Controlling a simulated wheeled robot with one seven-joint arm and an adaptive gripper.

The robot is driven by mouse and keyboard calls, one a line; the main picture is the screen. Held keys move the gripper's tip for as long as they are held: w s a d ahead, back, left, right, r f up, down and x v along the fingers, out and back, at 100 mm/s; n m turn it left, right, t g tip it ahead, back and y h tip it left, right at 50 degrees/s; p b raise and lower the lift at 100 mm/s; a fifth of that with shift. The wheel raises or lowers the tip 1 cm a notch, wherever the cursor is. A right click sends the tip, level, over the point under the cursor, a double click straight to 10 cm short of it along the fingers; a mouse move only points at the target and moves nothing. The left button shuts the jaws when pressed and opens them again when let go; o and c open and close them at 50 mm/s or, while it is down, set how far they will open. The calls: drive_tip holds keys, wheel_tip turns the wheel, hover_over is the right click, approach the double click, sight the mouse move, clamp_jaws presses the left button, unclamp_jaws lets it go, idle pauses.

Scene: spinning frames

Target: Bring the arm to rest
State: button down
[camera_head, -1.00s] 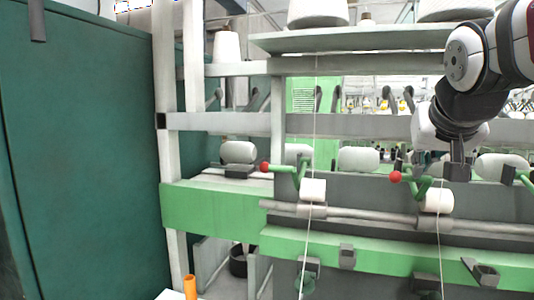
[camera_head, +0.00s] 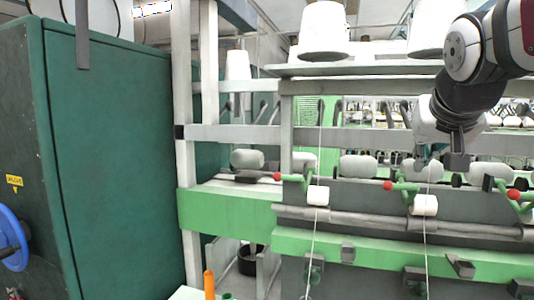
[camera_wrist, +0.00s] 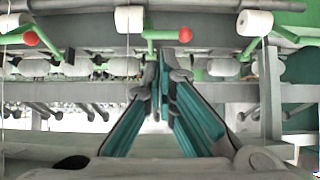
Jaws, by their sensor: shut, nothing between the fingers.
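My gripper (camera_head: 440,165) hangs at the right of the head view, in front of the spinning frame (camera_head: 230,208). In the wrist view my gripper (camera_wrist: 165,72) shows its two long teal-lined fingers running together toward their tips. It is shut, and nothing shows between the fingertips. White bobbins lie in a row behind it, one of them (camera_head: 358,167) to the left of my gripper. A red-knobbed green lever (camera_head: 400,187) is just below and left of my gripper in the head view. I cannot tell whether there is contact.
A tall green cabinet (camera_head: 120,170) with a blue wheel (camera_head: 12,240) stands at the left. Large white cones (camera_head: 323,30) stand on the upper shelf. White rollers (camera_head: 424,205) with vertical threads sit below my gripper. An orange tube (camera_head: 209,285) stands at the bottom.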

drive_tip(key=shift+s+r, duration=0.1)
drive_tip(key=shift+s, duration=0.05)
